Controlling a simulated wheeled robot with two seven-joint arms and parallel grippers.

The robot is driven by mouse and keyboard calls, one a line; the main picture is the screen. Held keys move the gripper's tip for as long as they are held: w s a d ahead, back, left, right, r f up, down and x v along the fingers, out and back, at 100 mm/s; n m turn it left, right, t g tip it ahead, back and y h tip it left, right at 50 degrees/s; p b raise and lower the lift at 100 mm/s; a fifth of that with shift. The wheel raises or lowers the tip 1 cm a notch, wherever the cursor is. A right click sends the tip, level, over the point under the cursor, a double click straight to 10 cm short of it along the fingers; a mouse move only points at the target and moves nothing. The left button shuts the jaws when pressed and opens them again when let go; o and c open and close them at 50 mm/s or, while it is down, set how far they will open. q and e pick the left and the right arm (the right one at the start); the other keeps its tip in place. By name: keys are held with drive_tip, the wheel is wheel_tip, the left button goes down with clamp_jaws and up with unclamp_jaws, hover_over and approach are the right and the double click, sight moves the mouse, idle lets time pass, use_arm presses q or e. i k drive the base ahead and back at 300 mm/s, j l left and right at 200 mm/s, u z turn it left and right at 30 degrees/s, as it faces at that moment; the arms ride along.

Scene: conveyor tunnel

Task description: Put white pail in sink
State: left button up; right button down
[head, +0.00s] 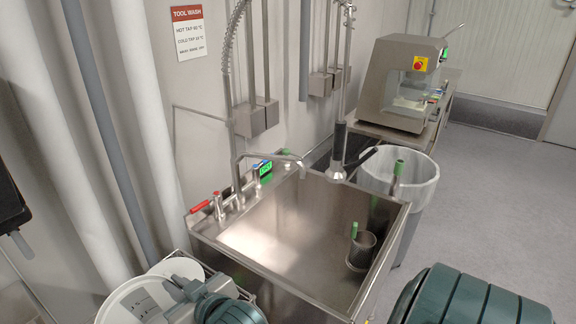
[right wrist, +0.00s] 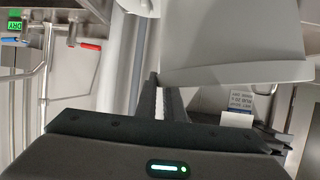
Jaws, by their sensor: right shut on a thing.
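The white pail (head: 125,303) is at the lower left of the head view, left of the sink's near corner, and is partly cut off by the frame. My right gripper (head: 178,288) is shut on it at its right side. In the right wrist view the dark fingers (right wrist: 163,100) meet the pail's pale wall (right wrist: 235,45); the exact grip point is hard to see. The steel sink (head: 280,232) stands in the middle of the head view. In its basin, at the right, is a metal cup (head: 362,250) with a green-handled tool. My left gripper is out of view.
A tap (head: 270,157) and spray arm (head: 338,150) rise over the sink's back edge. A lined bin (head: 410,172) stands right of the sink. White pipes (head: 75,150) run along the left wall.

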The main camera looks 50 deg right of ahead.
sight(299, 282)
drive_tip(key=k+l+u, duration=0.2)
drive_tip(key=u, duration=0.25)
drive_tip(key=k+l+u, duration=0.2)
drive_tip(key=u, duration=0.25)
drive_tip(key=k+u, duration=0.2)
drive_tip(key=u, duration=0.25)
drive_tip(key=k+l+u, duration=0.2)
drive_tip(key=u, duration=0.25)
drive_tip(key=k+u, duration=0.65)
drive_tip(key=u, duration=0.2)
drive_tip(key=k+l+u, duration=0.15)
drive_tip(key=k, duration=0.45)
drive_tip(key=k+l+u, duration=0.15)
drive_tip(key=k, duration=0.45)
drive_tip(key=k+l+z, duration=0.25)
drive_tip(key=k, duration=0.3)
drive_tip(key=k+l+z, duration=0.3)
drive_tip(key=k+l, duration=0.35)
drive_tip(key=l, duration=0.2)
drive_tip(key=k+l+z, duration=0.1)
drive_tip(key=l, duration=0.2)
drive_tip(key=k+z, duration=0.1)
drive_tip(key=i, duration=0.25)
